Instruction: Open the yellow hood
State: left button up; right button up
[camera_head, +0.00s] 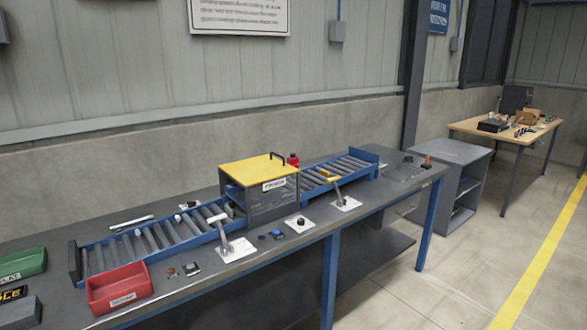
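The yellow hood (258,169) is a flat yellow lid on top of a grey box (272,199) in the middle of the workbench. It lies level and looks closed. A dark handle (279,157) stands up at its right rear edge. The grey box has a white label on its front and straddles a blue roller conveyor. Neither of my grippers is in view.
The blue roller conveyor (155,236) runs along the bench on both sides of the box. A red bin (119,290) and a green bin (22,264) stand at the left. Two levers on white plates (236,250) (346,204) stand along the front. A red button (293,160) is behind the box.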

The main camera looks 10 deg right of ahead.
aim_at(255, 171)
jog(key=i+l, duration=0.3)
jog(key=i, duration=0.25)
jog(key=i+l+u, duration=0.1)
jog(key=i+l, duration=0.2)
jog(key=i, duration=0.2)
jog(key=i+l, duration=0.35)
jog(key=i, duration=0.15)
jog(key=i+j+u, duration=0.05)
